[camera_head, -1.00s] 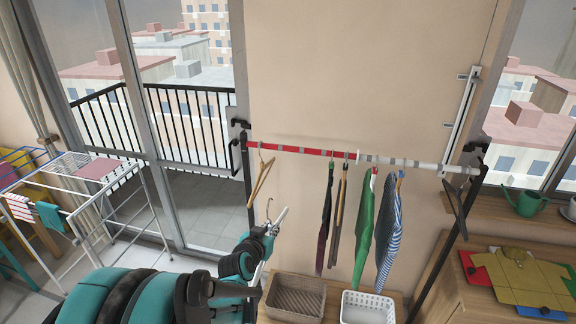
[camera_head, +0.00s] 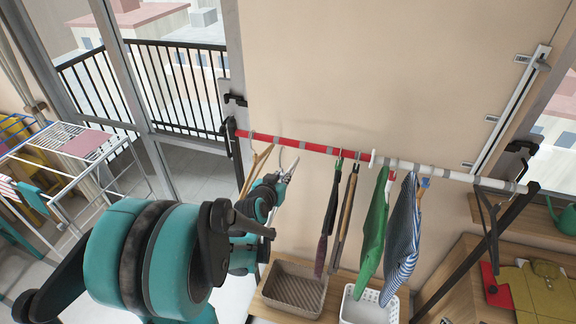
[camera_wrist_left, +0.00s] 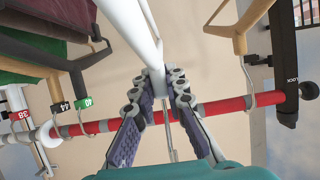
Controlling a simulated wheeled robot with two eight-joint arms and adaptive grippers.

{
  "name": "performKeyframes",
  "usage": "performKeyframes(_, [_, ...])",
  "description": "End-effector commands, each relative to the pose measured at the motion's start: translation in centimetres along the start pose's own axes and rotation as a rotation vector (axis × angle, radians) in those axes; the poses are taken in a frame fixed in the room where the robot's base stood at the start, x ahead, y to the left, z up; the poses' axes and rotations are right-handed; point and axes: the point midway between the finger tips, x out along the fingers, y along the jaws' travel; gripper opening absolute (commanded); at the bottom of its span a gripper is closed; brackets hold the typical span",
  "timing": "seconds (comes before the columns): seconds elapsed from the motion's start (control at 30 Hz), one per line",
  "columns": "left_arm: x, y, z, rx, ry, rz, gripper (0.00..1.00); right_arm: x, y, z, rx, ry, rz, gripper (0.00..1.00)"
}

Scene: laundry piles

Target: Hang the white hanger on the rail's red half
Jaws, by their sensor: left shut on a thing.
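The rail's red half (camera_head: 315,147) is the left part of a horizontal rail. It also runs across the wrist view (camera_wrist_left: 225,106), behind my fingers. My left gripper (camera_head: 286,176) is just below the red half, between a wooden hanger (camera_head: 257,160) and dark hanging clothes. In the wrist view my left gripper (camera_wrist_left: 163,80) is shut on the white hanger (camera_wrist_left: 130,28). The hanger's thin metal hook (camera_wrist_left: 168,135) extends between the fingers toward the rail. I cannot tell whether the hook rests on the rail. My right gripper is not in view.
Dark clothes (camera_head: 327,220), a green garment (camera_head: 374,225) and a striped one (camera_head: 404,235) hang to the right. A brown basket (camera_head: 295,290) and a white basket (camera_head: 368,305) stand below. A drying rack (camera_head: 75,160) is at left.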

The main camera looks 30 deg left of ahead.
Motion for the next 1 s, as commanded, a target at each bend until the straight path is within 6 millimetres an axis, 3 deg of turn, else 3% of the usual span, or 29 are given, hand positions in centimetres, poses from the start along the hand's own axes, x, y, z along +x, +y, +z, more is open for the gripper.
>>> performKeyframes(1.0, [8.0,0.0,-3.4,0.0,0.0,0.001,0.0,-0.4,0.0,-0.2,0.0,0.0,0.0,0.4])
